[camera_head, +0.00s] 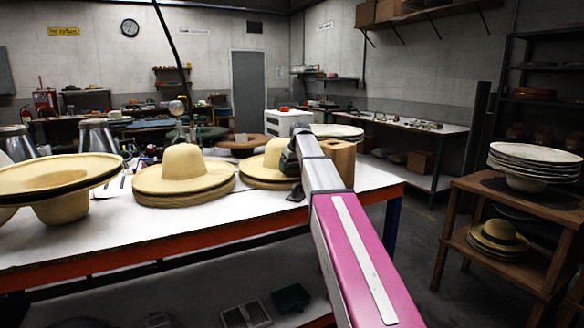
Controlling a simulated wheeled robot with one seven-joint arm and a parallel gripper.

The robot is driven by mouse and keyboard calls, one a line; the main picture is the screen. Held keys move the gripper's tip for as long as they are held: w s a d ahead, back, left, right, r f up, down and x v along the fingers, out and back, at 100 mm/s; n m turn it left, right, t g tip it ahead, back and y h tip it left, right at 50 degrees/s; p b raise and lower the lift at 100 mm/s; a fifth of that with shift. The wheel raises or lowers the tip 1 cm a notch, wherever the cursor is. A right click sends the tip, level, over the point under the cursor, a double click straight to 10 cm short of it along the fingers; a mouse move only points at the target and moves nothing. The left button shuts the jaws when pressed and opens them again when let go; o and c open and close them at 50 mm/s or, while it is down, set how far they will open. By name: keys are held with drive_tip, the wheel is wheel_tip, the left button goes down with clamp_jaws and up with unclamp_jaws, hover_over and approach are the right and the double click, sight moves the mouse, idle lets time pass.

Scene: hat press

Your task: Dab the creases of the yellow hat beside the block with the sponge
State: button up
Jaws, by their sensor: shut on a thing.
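The yellow hat (262,165) lies brim down on the white table, with its crown up, in the camera_head view. It sits just left of the wooden block (342,158). My arm and wrist cover the hat's right side and part of the block. My gripper (296,190) points down at the right edge of the hat's brim. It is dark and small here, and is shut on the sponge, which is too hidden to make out. I cannot tell whether the sponge touches the hat.
A second pale hat (184,172) sits on stacked brims to the left. A wide-brimmed hat (60,182) stands farther left. The white table (235,208) has bare room along its front edge. A wooden stand (515,205) with plates and hats is at right.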

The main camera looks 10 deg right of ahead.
drive_tip(key=shift+f, duration=0.6)
idle(1.6)
wheel_tip(320, 180, up, 14)
idle(1.5)
idle(0.6)
wheel_tip(320, 180, up, 4)
drive_tip(key=shift+f, duration=0.15)
drive_tip(key=shift+f, duration=8.3)
